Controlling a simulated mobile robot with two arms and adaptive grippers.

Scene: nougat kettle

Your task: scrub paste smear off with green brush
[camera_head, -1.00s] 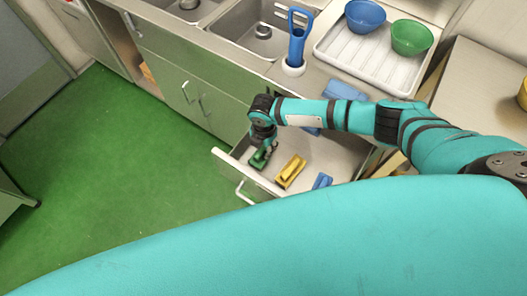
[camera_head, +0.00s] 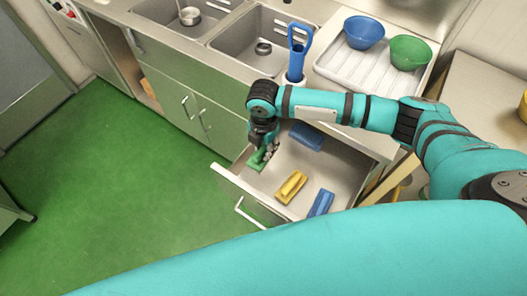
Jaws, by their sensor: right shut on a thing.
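The green brush (camera_head: 258,160) is at the left end of the open drawer (camera_head: 282,172). My right gripper (camera_head: 265,150) points down over it and is shut on it; the fingers partly hide the brush. I cannot tell whether the brush still touches the drawer floor. I cannot make out a paste smear in this view. My left gripper is not in view.
The drawer also holds a yellow brush (camera_head: 291,187) and blue brushes (camera_head: 321,203) (camera_head: 307,136). Above are a sink (camera_head: 262,40), a blue-handled tool in a white holder (camera_head: 298,52), and a drying tray (camera_head: 372,74) with a blue bowl (camera_head: 364,32) and a green bowl (camera_head: 410,52).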

